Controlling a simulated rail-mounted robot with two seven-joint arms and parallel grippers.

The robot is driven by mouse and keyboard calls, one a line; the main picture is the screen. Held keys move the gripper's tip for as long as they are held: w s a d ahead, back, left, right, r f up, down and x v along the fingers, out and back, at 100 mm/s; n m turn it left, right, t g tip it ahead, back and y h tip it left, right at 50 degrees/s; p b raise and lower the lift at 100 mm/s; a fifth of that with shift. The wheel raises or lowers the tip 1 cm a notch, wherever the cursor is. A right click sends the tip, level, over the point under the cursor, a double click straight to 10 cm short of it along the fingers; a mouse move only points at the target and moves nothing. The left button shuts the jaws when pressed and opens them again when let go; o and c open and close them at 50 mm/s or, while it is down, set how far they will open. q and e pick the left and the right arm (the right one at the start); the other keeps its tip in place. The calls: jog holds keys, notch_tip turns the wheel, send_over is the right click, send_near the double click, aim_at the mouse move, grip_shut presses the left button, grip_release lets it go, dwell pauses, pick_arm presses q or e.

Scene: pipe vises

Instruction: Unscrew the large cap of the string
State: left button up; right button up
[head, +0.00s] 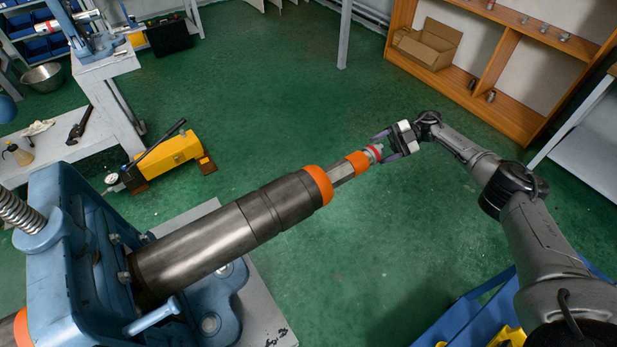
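The string (210,245) is a thick dark grey pipe lying slantwise, clamped in a blue vise (65,235) at the left. A wide orange cap-like collar (320,185) sits at its upper right end. Beyond it come a bare metal section (341,173), a smaller orange ring (357,162) and a red-banded tip (374,153). My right gripper (380,149) is at this tip, its fingers on either side; whether they touch it is too small to tell. At the lower left edge another orange part (21,328) shows, cut off. My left gripper is not in view.
A yellow pump-like tool (170,154) stands on the green floor behind the string. A wooden shelf (485,105) with a cardboard box (430,42) stands at the back right. A blue cart (465,315) is at lower right. The middle floor is clear.

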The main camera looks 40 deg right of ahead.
jog(key=shift+r, duration=0.1)
jog(key=c, duration=0.6)
jog(key=shift+c, duration=0.8)
jog(key=shift+s+f+n+b, duration=0.1)
jog(key=shift+f+n+b, duration=0.1)
jog(key=shift+n+b, duration=0.15)
jog(key=shift+c, duration=0.7)
jog(key=shift+n+t+y+b, duration=0.3)
jog(key=shift+n+b, duration=0.85)
jog(key=shift+b, duration=0.05)
jog(key=shift+c, duration=0.2)
jog(key=shift+n+b, duration=0.35)
jog(key=shift+n, duration=0.15)
jog(key=shift+r, duration=0.15)
